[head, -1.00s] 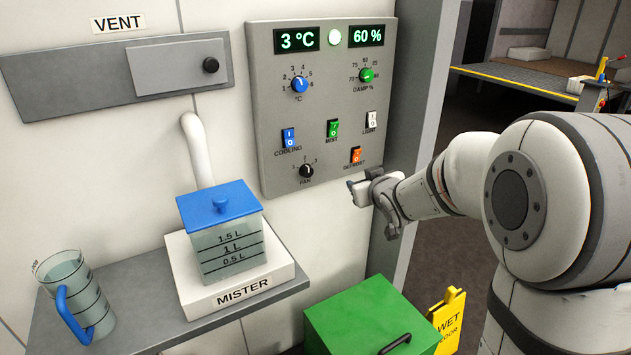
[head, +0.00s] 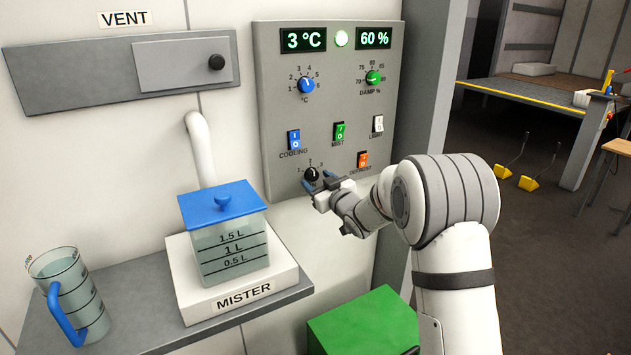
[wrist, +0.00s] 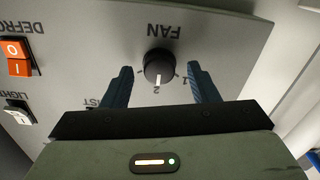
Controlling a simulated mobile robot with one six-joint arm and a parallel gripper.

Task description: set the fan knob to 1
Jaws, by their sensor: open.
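The fan knob (head: 311,174) is a small black dial low on the grey control panel (head: 277,120). In the wrist view, which is upside down, the knob (wrist: 158,64) has its white pointer toward the 2; the 1 shows to its right, and the 3 is not readable. My gripper (head: 318,180) is at the panel by the knob. Its two dark blue fingers (wrist: 160,70) are open, one on each side of the knob, with a visible gap on both sides. The head view partly hides the knob's lower right behind the gripper.
The orange defrost switch (head: 363,159) sits just above my gripper to the right, with the green mist switch (head: 340,132) higher up. The mister tank (head: 223,240) stands on the shelf at lower left. A green box (head: 362,325) is below my arm.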

